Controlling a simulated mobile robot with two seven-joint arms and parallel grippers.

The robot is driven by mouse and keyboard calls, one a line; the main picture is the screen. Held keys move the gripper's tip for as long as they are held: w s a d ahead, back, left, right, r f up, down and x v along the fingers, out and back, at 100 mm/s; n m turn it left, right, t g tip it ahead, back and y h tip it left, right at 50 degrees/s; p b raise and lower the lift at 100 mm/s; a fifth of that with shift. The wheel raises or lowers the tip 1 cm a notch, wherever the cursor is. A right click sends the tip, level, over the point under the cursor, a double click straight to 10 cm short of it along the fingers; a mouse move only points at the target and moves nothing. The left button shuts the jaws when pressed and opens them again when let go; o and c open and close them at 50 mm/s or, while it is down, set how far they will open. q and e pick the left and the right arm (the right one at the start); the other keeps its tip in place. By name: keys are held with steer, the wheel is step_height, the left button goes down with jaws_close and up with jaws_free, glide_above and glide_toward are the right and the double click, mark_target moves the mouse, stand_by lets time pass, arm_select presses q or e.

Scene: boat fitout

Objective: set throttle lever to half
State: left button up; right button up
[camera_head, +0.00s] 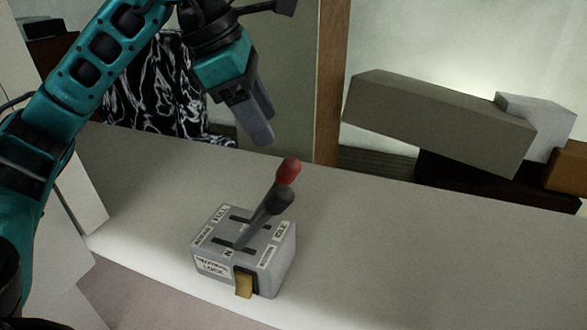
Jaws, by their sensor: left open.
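A grey throttle box (272,262) stands on the white counter, with labels reading "FULL" and "IDLE" on its top. Two levers rise from slots in it and tilt to the upper right: one with a red knob (288,170) and one with a black knob (279,201). The task does not say by colour which is the throttle. My right gripper is out of view.
The white counter (400,255) is clear right of the box. Behind it lie a long grey-brown block (440,120), a pale box (535,120) and an orange-brown block (570,165). A wooden post (331,80) and black-and-white patterned cloth (160,95) stand behind the counter.

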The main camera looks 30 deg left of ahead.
mark_target(286, 160)
arm_select(q)
steer(key=b+x, duration=0.2)
steer(key=x, duration=0.9)
steer(key=shift+c, duration=0.4)
jaws_close()
